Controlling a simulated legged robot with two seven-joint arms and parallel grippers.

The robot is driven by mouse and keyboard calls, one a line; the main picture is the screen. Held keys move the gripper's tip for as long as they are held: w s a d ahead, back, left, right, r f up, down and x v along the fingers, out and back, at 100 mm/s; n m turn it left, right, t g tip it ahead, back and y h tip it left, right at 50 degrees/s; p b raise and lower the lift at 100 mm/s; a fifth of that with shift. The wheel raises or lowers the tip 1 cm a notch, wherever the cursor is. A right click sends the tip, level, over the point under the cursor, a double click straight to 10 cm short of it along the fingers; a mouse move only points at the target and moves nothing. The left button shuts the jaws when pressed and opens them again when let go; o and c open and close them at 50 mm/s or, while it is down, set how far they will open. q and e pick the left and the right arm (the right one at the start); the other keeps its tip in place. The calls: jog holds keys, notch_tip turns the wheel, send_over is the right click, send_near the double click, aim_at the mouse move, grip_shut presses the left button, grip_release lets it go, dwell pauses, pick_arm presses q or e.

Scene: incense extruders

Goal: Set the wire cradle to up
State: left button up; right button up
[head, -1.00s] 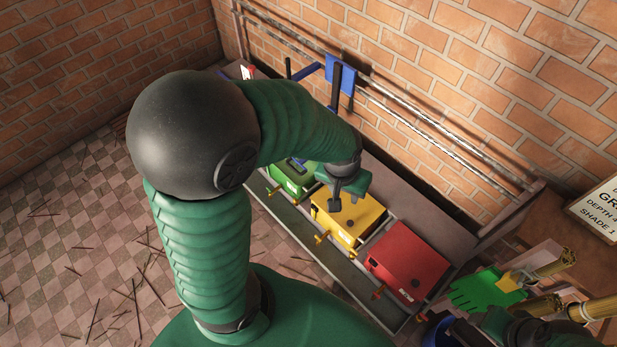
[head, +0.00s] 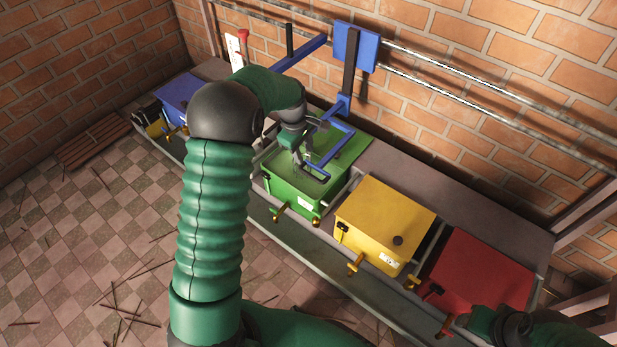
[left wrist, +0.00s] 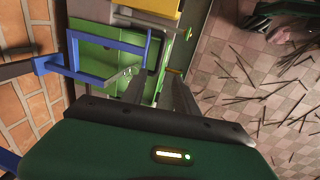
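The wire cradle is most likely the blue open frame (head: 335,150) over the green box (head: 300,185). It hangs from a dark upright bar below a blue plate (head: 355,48) on the wall rails, and lies roughly level. In the left wrist view the frame (left wrist: 112,42) is at upper left, with a grey piece at its near end. My left gripper (head: 303,155) is over the green box, beside the frame. Its two fingers (left wrist: 160,95) stand apart, and nothing clearly shows between them. My right gripper (head: 512,325) is at lower right, its fingers unclear.
A yellow box (head: 385,215), a red box (head: 480,275) and a blue box (head: 180,95) stand in the same row, with brass spouts at the front. A blue arm (head: 300,52) and a red-topped handle (head: 243,40) are behind. The tiled floor in front holds scattered sticks.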

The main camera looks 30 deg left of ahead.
aim_at(309, 174)
pick_arm(q)
jog(key=f+b, duration=0.1)
jog(key=f, duration=0.3)
jog(key=w+f+b, duration=0.1)
jog(key=f+b, duration=0.1)
jog(key=f, duration=0.2)
jog(key=w+f+b, duration=0.1)
jog(key=f+b, duration=0.1)
jog(key=f, duration=0.2)
jog(key=shift+w+f, duration=0.25)
jog(key=shift+f, duration=0.15)
grip_shut()
dwell(0.5)
